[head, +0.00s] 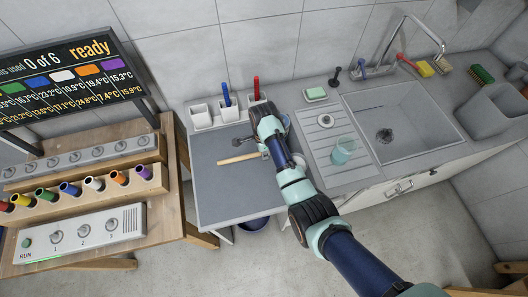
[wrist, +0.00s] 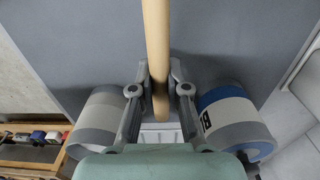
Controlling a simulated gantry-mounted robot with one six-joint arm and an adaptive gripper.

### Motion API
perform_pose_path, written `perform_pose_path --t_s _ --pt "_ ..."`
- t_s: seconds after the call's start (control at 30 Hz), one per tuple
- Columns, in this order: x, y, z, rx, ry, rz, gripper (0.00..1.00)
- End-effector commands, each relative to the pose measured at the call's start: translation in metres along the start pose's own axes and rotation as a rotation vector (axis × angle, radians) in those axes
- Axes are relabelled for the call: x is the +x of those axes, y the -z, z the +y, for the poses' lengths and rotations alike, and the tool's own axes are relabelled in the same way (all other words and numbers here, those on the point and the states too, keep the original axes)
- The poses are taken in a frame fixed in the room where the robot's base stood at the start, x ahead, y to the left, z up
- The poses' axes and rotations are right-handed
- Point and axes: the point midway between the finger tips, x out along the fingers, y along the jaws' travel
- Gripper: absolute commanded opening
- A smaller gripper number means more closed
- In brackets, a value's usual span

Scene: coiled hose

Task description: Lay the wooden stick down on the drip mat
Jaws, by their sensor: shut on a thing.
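The wooden stick (head: 239,159) is a pale, slim rod. It shows to the left of my gripper (head: 264,154), over the dark grey mat (head: 225,195) on the counter, which I take for the drip mat. In the wrist view the stick (wrist: 156,45) runs from the top edge down between the fingers of my gripper (wrist: 159,88), which is shut on it. The grey surface lies below the stick. I cannot tell whether the stick touches it. The end of the stick beyond the fingers is hidden in the head view.
White holders (head: 200,116) with blue and red pens stand behind the mat. To the right are a ribbed drainer with a teal cup (head: 342,150) and a sink (head: 400,125). A wooden bench with a control box (head: 80,235) stands left. The mat's front part is clear.

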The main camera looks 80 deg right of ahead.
Motion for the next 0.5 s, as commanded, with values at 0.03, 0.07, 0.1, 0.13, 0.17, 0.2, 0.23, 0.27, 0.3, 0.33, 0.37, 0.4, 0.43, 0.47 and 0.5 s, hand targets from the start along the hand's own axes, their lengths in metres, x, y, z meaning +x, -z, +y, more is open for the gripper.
perform_pose_path --t_s 0.03,0.07,0.1,0.13,0.17,0.2,0.23,0.27,0.3,0.33,0.37,0.4,0.43,0.47,0.5 --pt "0.0113 -0.0001 -0.0002 0.0 0.001 0.0 0.0" --pt "0.0132 -0.0002 -0.0002 0.0 0.001 0.0 0.0" --pt "0.0149 -0.0002 -0.0002 0.0 0.001 0.0 0.0" --pt "0.0157 -0.0002 -0.0002 0.0 0.001 0.0 0.0" --pt "0.0161 -0.0002 -0.0002 0.0 0.001 0.0 0.0" --pt "0.0162 -0.0002 -0.0002 0.0 0.001 0.0 0.0" --pt "0.0159 -0.0002 -0.0002 0.0 0.001 0.0 0.0" --pt "0.0155 -0.0002 -0.0002 0.0 0.001 0.0 0.0" --pt "0.015 -0.0002 -0.0002 0.0 0.001 0.0 0.0" --pt "0.0147 -0.0002 -0.0001 0.0 0.001 0.0 0.0" --pt "0.0146 -0.0002 -0.0001 0.0 0.001 0.0 0.0" --pt "0.0145 -0.0002 -0.0001 0.0 0.001 0.0 0.0" --pt "0.0145 -0.0002 -0.0001 0.0 0.001 0.0 0.0" --pt "0.0146 -0.0002 -0.0001 0.0 0.001 0.0 0.0" --pt "0.0147 -0.0002 -0.0001 0.0 0.001 0.0 0.0"
